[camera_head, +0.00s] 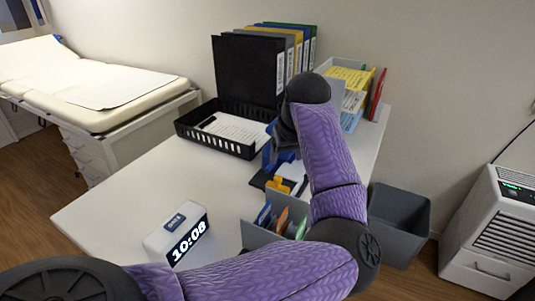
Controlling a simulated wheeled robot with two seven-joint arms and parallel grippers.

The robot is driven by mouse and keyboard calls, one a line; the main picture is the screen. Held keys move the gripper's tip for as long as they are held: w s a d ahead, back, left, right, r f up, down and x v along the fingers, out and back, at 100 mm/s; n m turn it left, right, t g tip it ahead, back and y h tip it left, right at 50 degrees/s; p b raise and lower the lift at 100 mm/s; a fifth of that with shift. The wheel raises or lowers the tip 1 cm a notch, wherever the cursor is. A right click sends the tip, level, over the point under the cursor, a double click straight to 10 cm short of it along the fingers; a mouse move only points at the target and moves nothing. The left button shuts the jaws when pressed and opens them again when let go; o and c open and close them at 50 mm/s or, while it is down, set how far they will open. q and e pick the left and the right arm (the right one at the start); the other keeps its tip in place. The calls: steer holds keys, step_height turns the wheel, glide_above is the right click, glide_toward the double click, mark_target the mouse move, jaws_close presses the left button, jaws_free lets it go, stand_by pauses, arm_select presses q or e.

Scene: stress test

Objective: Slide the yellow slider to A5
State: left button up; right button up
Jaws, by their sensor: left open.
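A small yellow slider (279,184) sits at the near end of a desk device with a black base (258,180) and a blue part (267,156). My purple left arm comes in from the lower left, bends at the right and reaches back up over the desk. It covers the device's right side. My left gripper (284,140) is open, dark and small, just above the blue part and beyond the slider. Whether it touches the device cannot be told. No A5 mark is legible. My right gripper is not in view.
A black tray with paper (187,129) and upright binders (248,70) stand behind. A grey organiser (256,236) is in front of the device, a white clock (176,236) at its left. A grey bin (400,215) stands right of the desk. The desk's left part is clear.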

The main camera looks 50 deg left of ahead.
mark_target(278, 178)
arm_select(q)
steer(key=b+x, duration=0.5)
steer(key=x, duration=0.4)
steer(key=shift+a+f, duration=0.1)
steer(key=shift+f, duration=0.15)
steer(key=shift+c, duration=1)
jaws_close()
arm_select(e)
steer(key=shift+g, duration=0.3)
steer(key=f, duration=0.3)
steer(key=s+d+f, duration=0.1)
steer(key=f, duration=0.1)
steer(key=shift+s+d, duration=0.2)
arm_select(q)
steer(key=shift+r, duration=0.1)
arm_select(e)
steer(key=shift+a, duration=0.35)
